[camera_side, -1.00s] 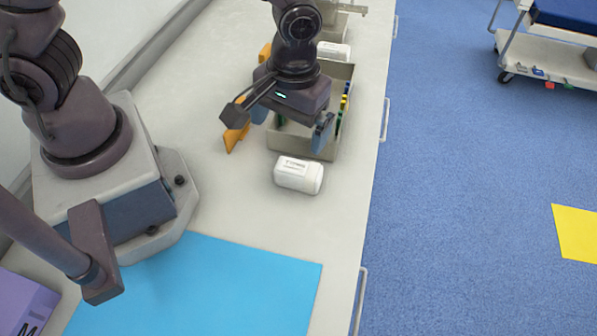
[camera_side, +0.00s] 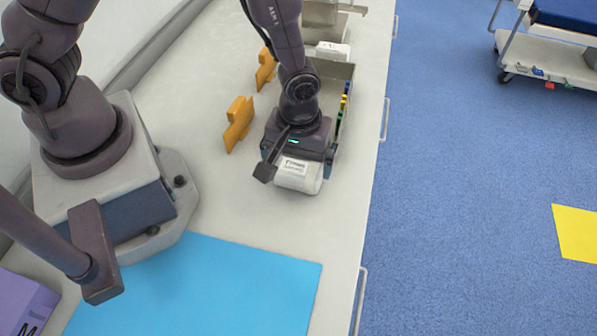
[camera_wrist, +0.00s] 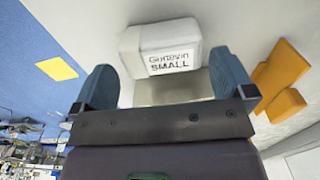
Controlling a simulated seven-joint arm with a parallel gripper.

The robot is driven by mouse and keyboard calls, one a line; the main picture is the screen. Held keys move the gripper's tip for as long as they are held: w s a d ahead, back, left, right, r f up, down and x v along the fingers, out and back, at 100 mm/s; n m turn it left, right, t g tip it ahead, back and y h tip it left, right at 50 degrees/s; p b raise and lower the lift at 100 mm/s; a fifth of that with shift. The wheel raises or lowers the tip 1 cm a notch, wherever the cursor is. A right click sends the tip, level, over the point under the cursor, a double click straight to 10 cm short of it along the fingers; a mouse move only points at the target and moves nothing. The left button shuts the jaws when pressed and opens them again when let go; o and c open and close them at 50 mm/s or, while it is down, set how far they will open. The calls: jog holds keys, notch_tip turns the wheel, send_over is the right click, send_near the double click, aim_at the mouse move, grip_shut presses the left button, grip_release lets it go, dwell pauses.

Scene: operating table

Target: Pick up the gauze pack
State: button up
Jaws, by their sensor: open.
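The gauze pack (camera_side: 297,178) is a white rounded block with a printed label, lying on the pale counter in the side view. In the wrist view the pack (camera_wrist: 160,47) shows its label, with "SMALL" readable, just beyond the fingertips. My gripper (camera_wrist: 165,88) is open, its two blue fingers apart with the pack ahead and between their lines. In the side view my gripper (camera_side: 297,165) is low over the pack's far side and hides part of it. Whether the fingers touch the pack I cannot tell.
A grey bin (camera_side: 344,75) with coloured items stands right behind my gripper. Orange brackets (camera_side: 239,123) stand to the left. A blue mat (camera_side: 215,285) lies at the front, with clear counter between it and the pack. The counter's edge is to the right.

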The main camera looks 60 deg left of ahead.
aim_at(299, 167)
jog(key=shift+f, duration=1.85)
jog(key=c, duration=0.6)
jog(key=shift+c, duration=0.2)
jog(key=shift+r, duration=0.15)
jog(key=r, duration=0.9)
jog(key=shift+w+a, duration=0.1)
jog(key=shift+a, duration=0.1)
jog(key=w+a+r, duration=0.2)
jog(key=w+a, duration=0.4)
jog(key=a, duration=0.2)
jog(key=shift+n, duration=0.3)
jog(key=shift+d+f, duration=0.15)
jog(key=shift+f, duration=2.2)
jog(key=shift+d+f, duration=0.1)
jog(key=shift+f, duration=2.25)
